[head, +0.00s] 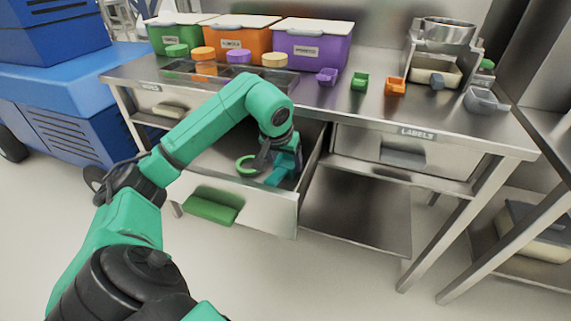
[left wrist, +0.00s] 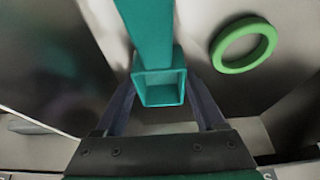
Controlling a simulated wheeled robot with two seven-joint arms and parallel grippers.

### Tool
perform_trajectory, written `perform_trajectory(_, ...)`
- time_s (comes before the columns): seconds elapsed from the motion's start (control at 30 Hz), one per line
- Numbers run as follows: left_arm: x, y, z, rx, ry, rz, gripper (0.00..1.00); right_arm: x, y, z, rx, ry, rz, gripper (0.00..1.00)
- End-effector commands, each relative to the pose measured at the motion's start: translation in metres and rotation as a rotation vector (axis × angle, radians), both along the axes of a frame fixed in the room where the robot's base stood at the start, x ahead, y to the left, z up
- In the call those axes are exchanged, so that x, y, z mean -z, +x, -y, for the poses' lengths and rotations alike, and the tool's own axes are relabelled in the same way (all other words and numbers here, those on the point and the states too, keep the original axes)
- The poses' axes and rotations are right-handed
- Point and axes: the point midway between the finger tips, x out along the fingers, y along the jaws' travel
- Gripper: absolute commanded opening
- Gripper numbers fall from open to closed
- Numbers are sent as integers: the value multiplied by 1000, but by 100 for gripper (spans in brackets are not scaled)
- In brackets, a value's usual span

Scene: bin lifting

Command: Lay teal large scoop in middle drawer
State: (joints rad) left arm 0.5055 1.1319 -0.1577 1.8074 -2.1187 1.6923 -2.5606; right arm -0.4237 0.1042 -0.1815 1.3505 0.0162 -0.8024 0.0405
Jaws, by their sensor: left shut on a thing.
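The teal large scoop (head: 284,167) is in my left gripper (head: 271,158), inside the open middle drawer (head: 245,207). In the left wrist view the teal scoop (left wrist: 158,82) shows its square cup between the two fingers of the left gripper (left wrist: 160,100), with its handle running up and away. My left gripper is shut on it. Whether the scoop touches the drawer floor, I cannot tell. My right gripper is not in view.
A green ring (head: 246,165) lies in the drawer left of the scoop; it also shows in the left wrist view (left wrist: 243,45). The drawer front has a green handle (head: 210,205). Small purple (head: 327,76), green (head: 359,81) and orange (head: 395,86) scoops stand on the steel table (head: 330,105).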

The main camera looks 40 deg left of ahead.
Motion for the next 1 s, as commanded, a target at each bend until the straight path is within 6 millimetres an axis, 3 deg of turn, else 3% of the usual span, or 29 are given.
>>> perform_trajectory(0.23,3,0,0,1,1,-1,15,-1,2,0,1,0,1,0)
perform_trajectory(0.27,2,0,0,1,1,-1,83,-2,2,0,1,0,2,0)
perform_trajectory(0.3,2,0,0,1,1,-2,98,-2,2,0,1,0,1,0)
perform_trajectory(0.53,1,0,0,0,-1,-2,100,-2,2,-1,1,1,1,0)
perform_trajectory(0.67,-11,-3,1,1,2,1,100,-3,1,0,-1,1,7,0)
perform_trajectory(1.0,-95,-34,11,-1,3,2,100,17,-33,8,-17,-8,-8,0)
